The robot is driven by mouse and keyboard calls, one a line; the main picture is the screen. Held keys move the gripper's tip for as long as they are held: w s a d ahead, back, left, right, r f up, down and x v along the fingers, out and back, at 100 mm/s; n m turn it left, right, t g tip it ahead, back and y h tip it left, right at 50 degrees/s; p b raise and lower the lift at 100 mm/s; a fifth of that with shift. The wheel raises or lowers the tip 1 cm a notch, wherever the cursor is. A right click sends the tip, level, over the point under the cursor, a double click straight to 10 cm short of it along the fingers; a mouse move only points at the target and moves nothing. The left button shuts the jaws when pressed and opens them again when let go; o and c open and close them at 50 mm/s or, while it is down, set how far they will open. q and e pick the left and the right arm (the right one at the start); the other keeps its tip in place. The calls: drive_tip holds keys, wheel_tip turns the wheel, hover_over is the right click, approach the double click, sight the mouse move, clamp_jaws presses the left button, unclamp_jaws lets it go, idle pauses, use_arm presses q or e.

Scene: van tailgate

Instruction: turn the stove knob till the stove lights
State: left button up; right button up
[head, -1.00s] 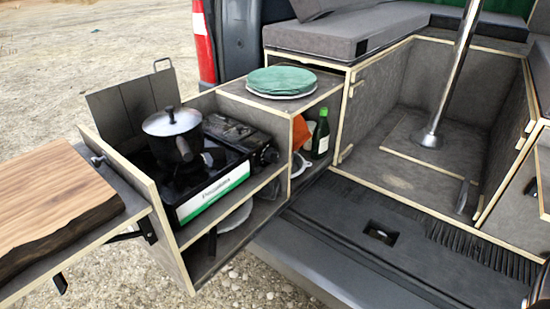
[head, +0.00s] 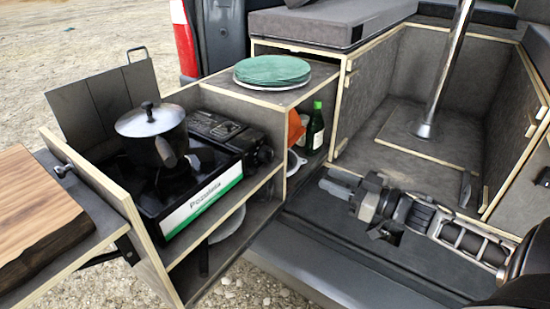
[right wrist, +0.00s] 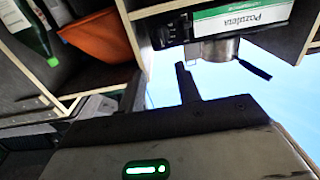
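The black camping stove (head: 205,190) sits on the pull-out unit's shelf at left, with a lidded pot (head: 155,130) on it. Its dark knob (head: 264,154) is on the right end of the stove's front; it also shows in the right wrist view (right wrist: 158,38), where the picture is upside down. No flame is visible. My right gripper (head: 328,181) reaches in from the right, over the van floor, to the right of the knob and apart from it. Its fingers show apart and empty in the right wrist view (right wrist: 158,82). My left gripper is out of view.
Green plates (head: 273,70) sit on the cabinet top behind the stove. A green bottle (head: 315,128) and an orange item (head: 295,128) stand in the open compartment between knob and gripper. A wooden board (head: 35,215) lies at left. A metal post (head: 445,70) stands behind my right arm.

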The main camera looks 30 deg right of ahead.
sight(273, 156)
drive_tip(key=b+x, duration=0.1)
drive_tip(key=x, duration=1.4)
drive_tip(key=shift+w+a, duration=0.1)
drive_tip(key=shift+a, duration=0.05)
clamp_jaws()
